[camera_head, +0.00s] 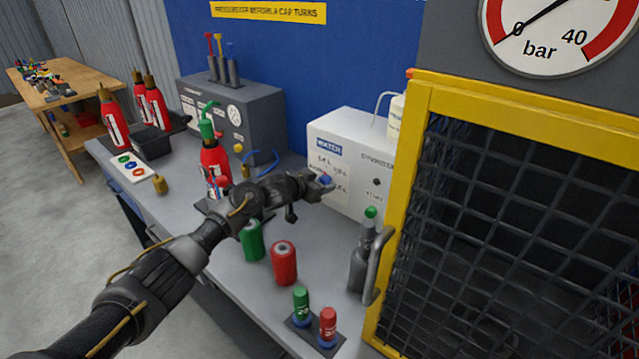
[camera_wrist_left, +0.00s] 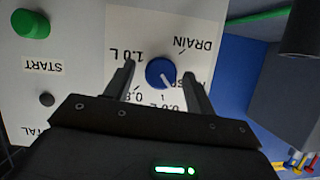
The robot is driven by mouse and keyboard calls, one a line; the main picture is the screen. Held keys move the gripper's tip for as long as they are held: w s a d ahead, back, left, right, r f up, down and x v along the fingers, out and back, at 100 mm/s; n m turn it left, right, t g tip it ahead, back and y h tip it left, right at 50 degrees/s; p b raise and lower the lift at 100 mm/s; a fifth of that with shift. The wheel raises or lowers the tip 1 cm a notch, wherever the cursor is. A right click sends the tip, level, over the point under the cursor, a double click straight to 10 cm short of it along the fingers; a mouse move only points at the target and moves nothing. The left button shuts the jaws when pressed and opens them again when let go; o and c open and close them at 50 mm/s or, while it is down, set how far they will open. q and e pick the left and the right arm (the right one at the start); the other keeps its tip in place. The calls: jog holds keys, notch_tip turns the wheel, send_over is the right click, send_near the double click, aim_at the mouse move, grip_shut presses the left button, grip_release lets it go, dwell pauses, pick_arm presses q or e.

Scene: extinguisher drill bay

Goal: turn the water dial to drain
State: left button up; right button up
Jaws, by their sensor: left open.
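The blue water dial (camera_wrist_left: 161,73) sits on a pale label panel (camera_wrist_left: 120,45) that shows upside down in the left wrist view. DRAIN is printed up and right of the dial, and 1.0 L to its left. The dial's white mark points down and slightly right in that view, away from DRAIN; other labels are partly hidden. My left gripper (camera_wrist_left: 158,70) is open, one finger on each side of the dial; contact is not clear. In the head view the dial (camera_head: 326,180) shows at my left gripper's tip (camera_head: 318,187), on the white WATER box (camera_head: 350,140). My right gripper is out of view.
A green START button (camera_wrist_left: 30,23) is beside the dial panel. Green (camera_head: 251,240) and red (camera_head: 284,262) cylinders stand on the bench below my left arm. A yellow-framed mesh cage (camera_head: 520,100) stands close on the right. A red extinguisher (camera_head: 214,165) is left of the gripper.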

pick_arm(q)
jog(key=c, duration=1)
jog(key=shift+o, duration=0.2)
jog(key=shift+a+r+n+p, duration=0.1)
jog(key=shift+n+p, duration=0.4)
jog(key=shift+p, duration=0.05)
jog(key=shift+n+g+h, duration=0.4)
jog(key=shift+n+h, duration=0.1)
jog(key=shift+h, duration=0.1)
jog(key=shift+w+a+f+n+g+h, duration=0.1)
jog(key=shift+n+g+h, duration=0.2)
jog(key=shift+n, duration=0.35)
jog(key=shift+w+a+f+n+g+h, duration=0.1)
jog(key=shift+n+h, duration=0.3)
jog(key=shift+n, duration=0.25)
